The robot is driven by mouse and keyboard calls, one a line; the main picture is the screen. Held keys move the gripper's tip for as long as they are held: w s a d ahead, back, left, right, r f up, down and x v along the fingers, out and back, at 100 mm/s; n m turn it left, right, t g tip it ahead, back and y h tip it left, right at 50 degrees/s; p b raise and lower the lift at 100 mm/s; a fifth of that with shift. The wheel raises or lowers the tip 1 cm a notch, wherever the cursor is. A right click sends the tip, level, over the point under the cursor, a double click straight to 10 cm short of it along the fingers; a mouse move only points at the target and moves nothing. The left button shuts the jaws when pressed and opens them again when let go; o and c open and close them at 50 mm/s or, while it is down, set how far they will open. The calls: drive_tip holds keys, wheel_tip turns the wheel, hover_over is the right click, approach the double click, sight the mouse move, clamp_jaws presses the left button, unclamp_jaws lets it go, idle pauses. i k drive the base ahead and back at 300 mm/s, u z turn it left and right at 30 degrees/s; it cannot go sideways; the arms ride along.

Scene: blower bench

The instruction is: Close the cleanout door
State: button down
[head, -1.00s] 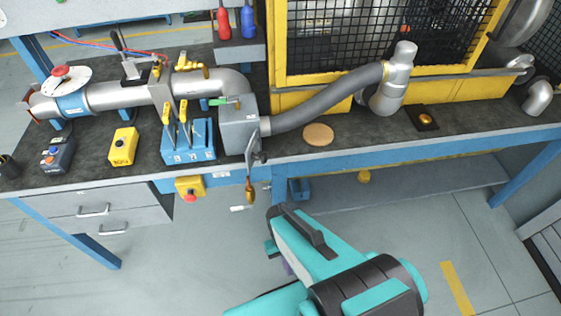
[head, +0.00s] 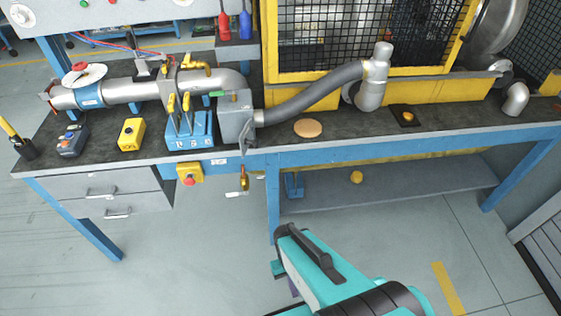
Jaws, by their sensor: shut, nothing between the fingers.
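The grey cleanout box (head: 235,116) stands on the bench between the metal pipe and the grey flexible hose. Its door (head: 247,138) appears as a narrow grey plate, seen nearly edge-on. It stands out from the front right corner of the box, over the bench's front edge, and looks open. The box opening itself is hard to make out. My teal arm (head: 335,268) is at the bottom centre, in front of the bench and well apart from the door. My gripper's fingers are not visible.
A blue block with yellow levers (head: 190,130) stands left of the box. An orange-handled item (head: 244,178) hangs below the door, near a yellow box with a red button (head: 189,173). A round tan disc (head: 308,128) lies to the right. The floor before the bench is clear.

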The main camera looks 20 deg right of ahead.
sight(245, 138)
drive_tip(key=k, duration=1.3)
drive_tip(key=u, duration=1)
drive_tip(key=i, duration=1)
drive_tip(key=z, duration=0.05)
